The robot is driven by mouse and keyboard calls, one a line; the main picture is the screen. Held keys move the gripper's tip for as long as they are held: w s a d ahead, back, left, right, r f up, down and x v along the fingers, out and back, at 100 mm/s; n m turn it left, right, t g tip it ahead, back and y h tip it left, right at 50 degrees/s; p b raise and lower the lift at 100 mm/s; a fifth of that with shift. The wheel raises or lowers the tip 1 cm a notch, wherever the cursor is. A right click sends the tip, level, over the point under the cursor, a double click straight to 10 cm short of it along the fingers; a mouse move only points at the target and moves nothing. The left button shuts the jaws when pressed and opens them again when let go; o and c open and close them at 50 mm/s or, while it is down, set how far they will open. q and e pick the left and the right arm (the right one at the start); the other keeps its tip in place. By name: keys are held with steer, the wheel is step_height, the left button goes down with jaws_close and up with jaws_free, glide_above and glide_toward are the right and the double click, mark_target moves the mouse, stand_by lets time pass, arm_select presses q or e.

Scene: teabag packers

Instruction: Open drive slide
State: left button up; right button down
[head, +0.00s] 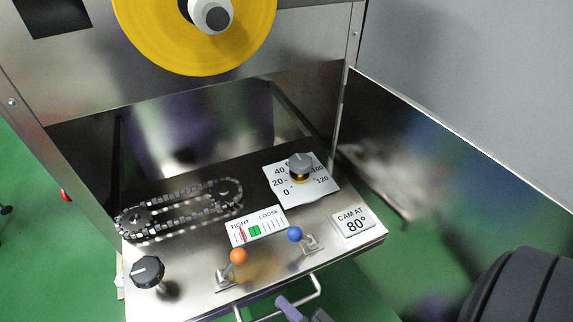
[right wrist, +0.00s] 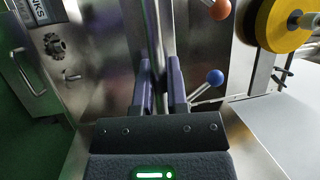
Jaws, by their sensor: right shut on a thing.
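The drive slide (head: 200,263) is a metal tray that stands out from the machine's cabinet, with a dark opening behind it. A bar handle (head: 317,291) runs along its front edge. My right gripper (head: 302,307) is at this handle, at the bottom of the head view, shut on it. In the right wrist view its two purple fingers (right wrist: 159,92) stand on either side of the bar. My left gripper is not in view.
The slide carries a chain on sprockets (head: 182,207), a black knob (head: 147,271), an orange-ball lever (head: 238,256), a blue-ball lever (head: 295,234) and a dial (head: 300,165). A yellow disc (head: 150,35) is above. A metal panel (head: 440,190) stands at the right.

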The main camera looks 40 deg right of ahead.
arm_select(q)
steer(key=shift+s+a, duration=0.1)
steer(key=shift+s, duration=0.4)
arm_select(e)
steer(key=shift+s+a, duration=0.15)
steer(key=shift+s, duration=0.35)
